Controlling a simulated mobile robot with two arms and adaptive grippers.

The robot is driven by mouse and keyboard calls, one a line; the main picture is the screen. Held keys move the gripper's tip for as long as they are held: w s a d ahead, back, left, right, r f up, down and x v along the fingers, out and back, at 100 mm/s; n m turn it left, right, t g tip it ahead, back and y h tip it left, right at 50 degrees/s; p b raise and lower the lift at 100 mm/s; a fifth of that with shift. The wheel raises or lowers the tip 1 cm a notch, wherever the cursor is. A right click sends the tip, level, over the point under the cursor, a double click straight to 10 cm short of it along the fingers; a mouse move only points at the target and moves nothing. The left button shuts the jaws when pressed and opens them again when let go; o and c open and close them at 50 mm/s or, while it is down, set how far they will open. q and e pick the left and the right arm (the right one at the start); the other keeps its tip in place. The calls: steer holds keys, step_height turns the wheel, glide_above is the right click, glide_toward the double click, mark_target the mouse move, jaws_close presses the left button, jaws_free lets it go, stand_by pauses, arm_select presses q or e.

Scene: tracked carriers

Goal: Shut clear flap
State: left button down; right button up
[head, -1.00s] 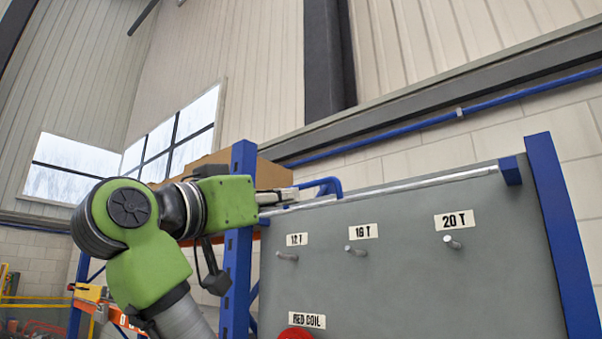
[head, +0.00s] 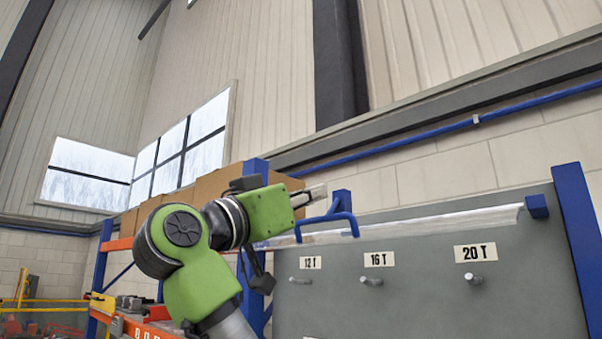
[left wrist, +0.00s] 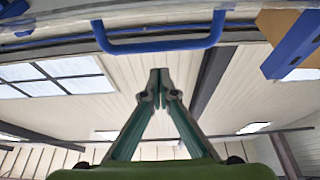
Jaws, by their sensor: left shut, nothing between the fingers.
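The clear flap (head: 430,222) shows as a thin, pale see-through strip along the top of the grey peg board (head: 430,300). I see it nearly edge-on, so its exact angle is hard to tell. A blue U-shaped handle (head: 328,220) is at its left part; the handle also crosses the top of the left wrist view (left wrist: 165,46). My left gripper (head: 320,193) is shut and empty, just above and left of the handle in the head view. In the left wrist view its fingertips (left wrist: 160,76) meet, apart from the handle. My right gripper is not in view.
Pegs labelled 12 T, 16 T and 20 T (head: 476,279) stick out of the board. Blue posts (head: 577,240) stand at its sides. Cardboard boxes (head: 212,185) sit on a rack behind my left arm. The space above the board is free.

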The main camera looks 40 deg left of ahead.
arm_select(q)
steer(key=shift+f, duration=1.2)
steer(key=shift+f, duration=0.1)
